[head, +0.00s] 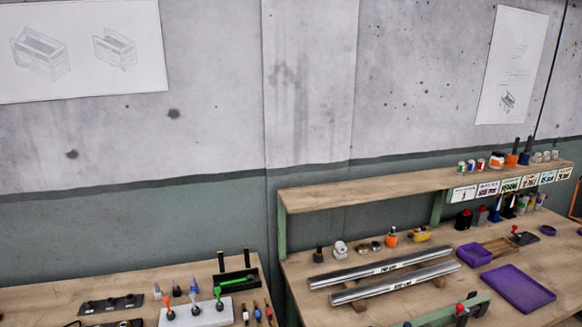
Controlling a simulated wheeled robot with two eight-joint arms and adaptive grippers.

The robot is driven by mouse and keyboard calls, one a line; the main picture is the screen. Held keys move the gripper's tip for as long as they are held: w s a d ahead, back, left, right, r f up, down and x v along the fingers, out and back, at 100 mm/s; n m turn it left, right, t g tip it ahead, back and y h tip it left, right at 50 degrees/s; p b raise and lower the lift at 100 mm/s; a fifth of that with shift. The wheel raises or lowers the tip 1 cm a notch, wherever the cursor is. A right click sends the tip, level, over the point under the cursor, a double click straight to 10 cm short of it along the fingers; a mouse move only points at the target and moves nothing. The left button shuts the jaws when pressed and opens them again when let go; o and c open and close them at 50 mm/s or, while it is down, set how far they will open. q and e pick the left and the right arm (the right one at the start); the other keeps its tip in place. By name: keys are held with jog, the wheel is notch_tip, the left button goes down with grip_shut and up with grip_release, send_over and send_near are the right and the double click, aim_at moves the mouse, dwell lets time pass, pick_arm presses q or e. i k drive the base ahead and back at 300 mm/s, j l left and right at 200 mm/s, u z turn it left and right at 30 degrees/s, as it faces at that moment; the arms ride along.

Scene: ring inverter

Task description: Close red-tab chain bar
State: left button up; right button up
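A grey-green bar (440,316) with small red and black parts on it lies at the front of the right bench, cut off by the lower picture edge. A red tab (460,309) shows on it. I cannot tell whether this is the chain bar or whether it is open or closed. Two long silver bars, a rear one (375,267) and a front one (400,283), lie side by side behind it. Each has a white label too small to read surely. Neither of my grippers is in the head view.
A wooden shelf (370,193) with jars and label cards runs above the right bench (300,290). Purple trays (518,287) lie at right. The left bench (60,296) holds a white block (196,315) with several tools. A gap separates the benches.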

aim_at(246, 252)
jog(key=i+l+u, duration=0.1)
jog(key=u, duration=0.25)
jog(key=i+l+u, duration=0.15)
jog(key=u, duration=0.2)
jog(key=i+l+u, duration=0.15)
jog(key=u, duration=0.2)
